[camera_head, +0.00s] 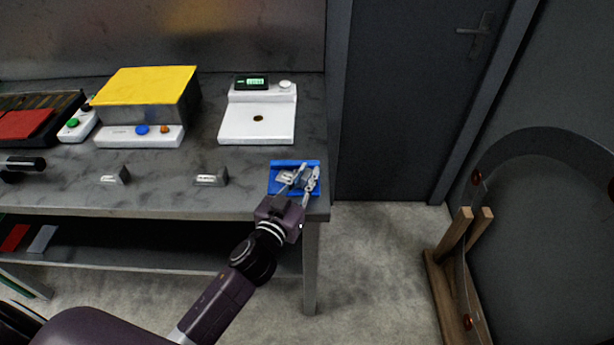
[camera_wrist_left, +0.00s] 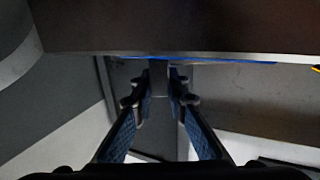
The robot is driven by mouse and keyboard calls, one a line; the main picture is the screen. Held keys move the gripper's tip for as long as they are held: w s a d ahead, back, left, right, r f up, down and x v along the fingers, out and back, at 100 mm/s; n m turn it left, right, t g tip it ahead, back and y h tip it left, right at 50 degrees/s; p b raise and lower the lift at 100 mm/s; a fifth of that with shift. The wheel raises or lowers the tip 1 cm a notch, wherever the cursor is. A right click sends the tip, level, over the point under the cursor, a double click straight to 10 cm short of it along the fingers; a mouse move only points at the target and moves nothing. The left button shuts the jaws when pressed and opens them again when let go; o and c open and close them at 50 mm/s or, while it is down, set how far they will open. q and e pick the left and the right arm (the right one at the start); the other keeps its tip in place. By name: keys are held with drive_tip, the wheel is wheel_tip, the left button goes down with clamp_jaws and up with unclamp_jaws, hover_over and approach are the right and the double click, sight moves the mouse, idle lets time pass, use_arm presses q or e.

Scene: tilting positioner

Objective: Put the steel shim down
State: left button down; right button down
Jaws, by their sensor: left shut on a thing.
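My left gripper (camera_head: 299,179) reaches in over the blue tray (camera_head: 281,164) at the front right corner of the bench. It is shut on a small grey piece, which I take to be the steel shim (camera_head: 301,184). In the left wrist view the two fingers (camera_wrist_left: 159,88) close on the grey shim (camera_wrist_left: 158,72), and a thin blue edge of the tray (camera_wrist_left: 225,62) shows beyond it. I cannot tell whether the shim touches the tray. My right gripper is not in view.
A white scale (camera_head: 257,125) with a lit display stands behind the tray. Two small metal blocks (camera_head: 211,178) (camera_head: 114,176) sit along the bench front. A yellow-topped box (camera_head: 145,90) and a white button panel (camera_head: 140,136) are further left. The bench (camera_head: 244,198) ends just right of the tray.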

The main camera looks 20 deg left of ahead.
use_arm(q)
drive_tip(key=shift+r, duration=0.1)
drive_tip(key=c, duration=1.9)
unclamp_jaws()
drive_tip(key=shift+f, duration=0.25)
drive_tip(key=shift+r, duration=0.3)
drive_tip(key=s+a+b, duration=0.1)
drive_tip(key=s+b, duration=0.1)
drive_tip(key=s, duration=1)
drive_tip(key=shift+a+r, duration=0.15)
drive_tip(key=shift+r, duration=0.05)
